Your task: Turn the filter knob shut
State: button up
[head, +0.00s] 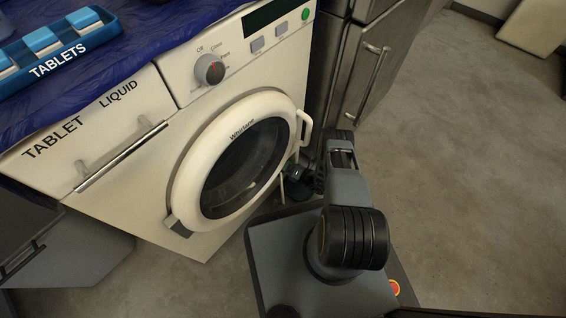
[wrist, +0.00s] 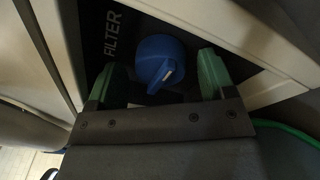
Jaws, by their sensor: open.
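The blue filter knob (wrist: 160,62) shows in the wrist view, in a dark recess beside the word FILTER. A pale mark runs along its grip ridge, which is tilted in the picture. My gripper (wrist: 162,75) is open, with a green-padded finger on each side of the knob and a visible gap to each. I cannot tell whether the fingertips reach around it in depth. In the head view my gripper (head: 296,178) is low by the right front of the washing machine (head: 190,235), partly hidden by my arm. The knob is hidden there.
The round washer door (head: 183,190) is closed, with its handle at the right. A pale frame (wrist: 275,95) edges the filter recess. A metal cabinet (head: 345,85) stands right of the washer. A blue tablet tray (head: 60,55) lies on top.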

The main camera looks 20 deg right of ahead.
jog(key=shift+w+d, duration=0.1)
jog(key=shift+c, duration=0.7)
jog(key=c, duration=0.8)
